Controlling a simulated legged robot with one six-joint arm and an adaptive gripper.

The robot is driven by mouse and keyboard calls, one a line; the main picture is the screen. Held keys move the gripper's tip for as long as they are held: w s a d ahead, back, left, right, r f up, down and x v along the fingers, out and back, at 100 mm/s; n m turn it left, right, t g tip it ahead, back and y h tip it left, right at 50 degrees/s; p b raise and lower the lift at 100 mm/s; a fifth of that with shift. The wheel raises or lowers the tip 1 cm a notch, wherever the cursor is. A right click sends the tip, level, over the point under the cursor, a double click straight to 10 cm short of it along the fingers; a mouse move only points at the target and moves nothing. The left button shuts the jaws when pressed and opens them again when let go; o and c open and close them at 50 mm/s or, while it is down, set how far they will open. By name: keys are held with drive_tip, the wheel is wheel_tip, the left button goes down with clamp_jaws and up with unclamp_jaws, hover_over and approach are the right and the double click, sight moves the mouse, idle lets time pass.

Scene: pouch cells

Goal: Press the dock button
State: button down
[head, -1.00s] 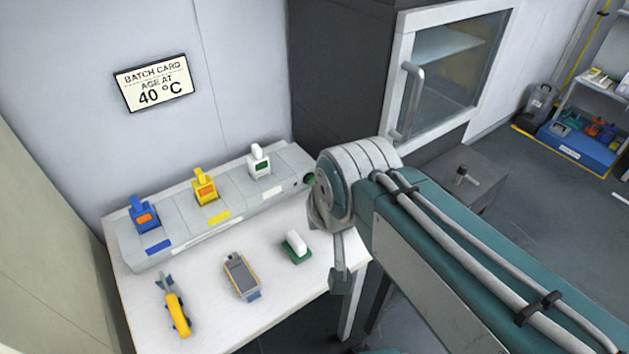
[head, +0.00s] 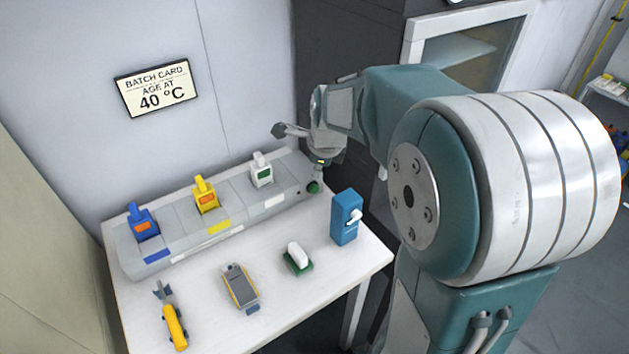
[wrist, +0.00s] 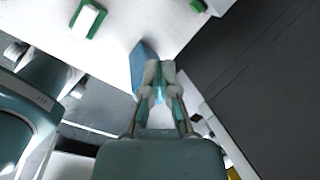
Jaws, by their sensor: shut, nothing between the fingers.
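The grey dock (head: 185,236) is a long block along the back of the white table. Its round green button (head: 314,187) is on the right end, and a green spot at the top edge of the wrist view (wrist: 197,5) looks like it. The end of my arm is above and behind the dock's right end in the head view; I cannot tell whether it touches anything. In the wrist view my gripper (wrist: 158,68) has its fingertips together and empty. Behind them in the picture is a blue box (wrist: 143,62), which stands right of the dock in the head view (head: 345,222).
Blue (head: 143,221), yellow (head: 205,193) and white-green (head: 261,170) units sit in the dock. A yellow tool (head: 173,318), a grey-yellow device (head: 241,286) and a white-green item (head: 297,257) lie in front. A dark cabinet (head: 345,40) stands behind right.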

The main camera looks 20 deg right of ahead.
sight(314, 189)
drive_tip(key=w+d+f+m, duration=0.5)
drive_tip(key=w+f+m, duration=0.2)
drive_tip(key=f+m, duration=0.1)
drive_tip(key=shift+m+g, duration=0.3)
drive_tip(key=shift+m, duration=0.2)
drive_tip(key=shift+d, duration=0.1)
drive_tip(key=x, duration=1)
drive_tip(key=shift+r, duration=0.1)
